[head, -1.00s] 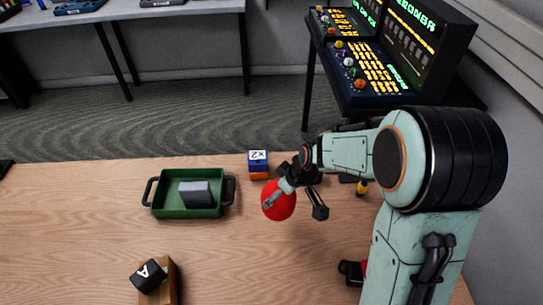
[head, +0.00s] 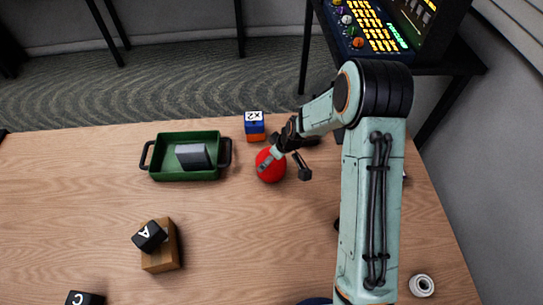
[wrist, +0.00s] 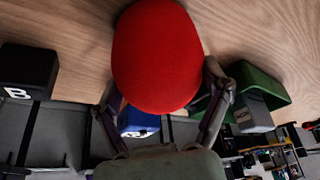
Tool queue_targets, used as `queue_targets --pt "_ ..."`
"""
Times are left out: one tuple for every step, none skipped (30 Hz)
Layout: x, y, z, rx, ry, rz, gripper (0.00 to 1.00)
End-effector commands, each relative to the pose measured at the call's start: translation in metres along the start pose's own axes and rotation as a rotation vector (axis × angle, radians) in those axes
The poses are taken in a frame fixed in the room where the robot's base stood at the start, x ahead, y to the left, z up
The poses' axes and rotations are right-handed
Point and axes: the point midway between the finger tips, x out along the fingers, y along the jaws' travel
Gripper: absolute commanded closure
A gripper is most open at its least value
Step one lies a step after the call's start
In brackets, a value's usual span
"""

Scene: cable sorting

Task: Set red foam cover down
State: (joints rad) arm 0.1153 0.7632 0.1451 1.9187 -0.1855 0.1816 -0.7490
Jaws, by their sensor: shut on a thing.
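The red foam cover (head: 270,166) is a round red piece at my gripper (head: 288,160), right of the green tray. In the wrist view the red foam cover (wrist: 158,55) fills the upper middle, between the two fingers of my gripper (wrist: 168,100). The gripper is shut on it. In the head view the fingers hide part of its upper right side. I cannot tell whether its underside touches the table.
A green tray (head: 186,177) holding a grey block (head: 193,156) stands to the left. A blue and orange cube (head: 254,127) is just behind the cover. A black block marked A (head: 150,237) rests on a brown box (head: 161,260). A white ring (head: 422,285) lies at right. The table's middle front is clear.

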Motion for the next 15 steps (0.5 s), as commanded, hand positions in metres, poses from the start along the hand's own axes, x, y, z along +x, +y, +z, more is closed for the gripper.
queue_targets --pt "0.0011 -0.0001 0.0004 0.0 0.0 0.0 0.2" --pt "0.0008 0.0 0.0003 0.0 0.0 0.0 0.1" --pt "0.0007 0.0 0.0002 0.0 0.0 0.0 0.0" --pt "0.0007 0.0 0.0002 0.0 0.0 0.0 0.0" --pt "0.0007 0.0 0.0003 0.0 0.0 0.0 0.0" --pt "0.0007 0.0 0.0003 0.0 0.0 0.0 0.0" --pt "0.0006 0.0 0.0003 0.0 0.0 0.0 0.0" --pt "0.0006 -0.0001 0.0003 0.0 0.0 0.0 0.0" --pt "0.0006 -0.0001 0.0003 0.0 0.0 0.0 0.0" --pt "0.0006 -0.0001 0.0003 0.0 0.0 0.0 0.0" --pt "0.0006 -0.0001 0.0003 0.0 0.0 0.0 0.0" --pt "0.0006 -0.0001 0.0003 0.0 0.0 0.0 0.0" --pt "0.0004 0.0 0.0002 0.0 0.0 0.0 0.0" --pt "-0.0003 0.0 -0.0001 0.0 0.0 0.0 0.0" --pt "-0.002 0.0001 -0.0009 0.0 0.001 0.0 0.0"
